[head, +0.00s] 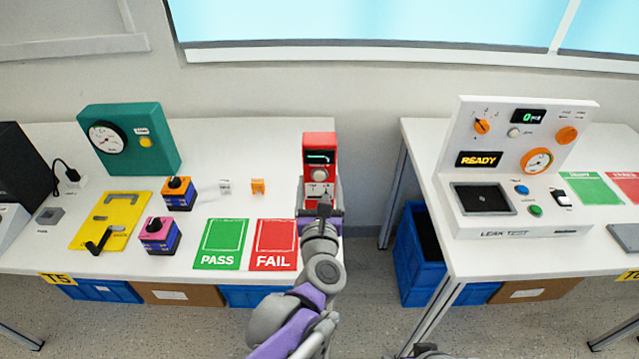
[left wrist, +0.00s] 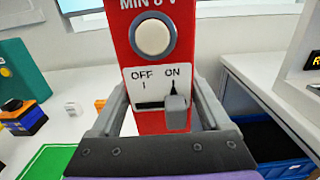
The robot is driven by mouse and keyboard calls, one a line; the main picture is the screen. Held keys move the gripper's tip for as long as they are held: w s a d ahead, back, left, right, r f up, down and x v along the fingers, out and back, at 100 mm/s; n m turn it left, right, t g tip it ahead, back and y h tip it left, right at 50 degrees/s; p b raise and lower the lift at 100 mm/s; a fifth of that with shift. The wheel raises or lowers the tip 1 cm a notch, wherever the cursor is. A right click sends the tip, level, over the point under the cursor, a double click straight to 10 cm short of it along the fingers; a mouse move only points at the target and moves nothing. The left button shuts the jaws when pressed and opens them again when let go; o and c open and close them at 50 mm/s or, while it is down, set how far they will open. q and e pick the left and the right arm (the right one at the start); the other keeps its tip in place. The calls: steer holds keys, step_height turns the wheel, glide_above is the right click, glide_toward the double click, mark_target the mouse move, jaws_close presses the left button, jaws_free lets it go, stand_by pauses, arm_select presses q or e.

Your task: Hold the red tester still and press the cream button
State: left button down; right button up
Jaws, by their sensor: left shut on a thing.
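The red tester (head: 320,139) stands upright at the right end of the left table. It has a small dark display with a green trace and a round cream button (head: 319,175). In the left wrist view the cream button (left wrist: 152,37) is above a white OFF/ON plate (left wrist: 145,87). The grey switch knob (left wrist: 176,113) is on the ON side. My left gripper (head: 321,199) is shut on the red tester, with one finger on each side of its lower body in the left wrist view (left wrist: 160,90). Nothing touches the button.
Green PASS (head: 221,245) and red FAIL (head: 273,245) mats lie left of the tester. A gap separates this table from the right table with the leak test console (head: 515,170).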

arm_select(q)
steer(key=shift+f+b, duration=2.35)
steer(key=shift+f, duration=1.9)
arm_select(e)
step_height(320, 180, down, 6)
steer(key=shift+w, duration=0.2)
arm_select(q)
steer(key=shift+f, duration=0.3)
arm_select(e)
steer(key=shift+f, duration=0.15)
steer(key=shift+c, duration=0.2)
jaws_close()
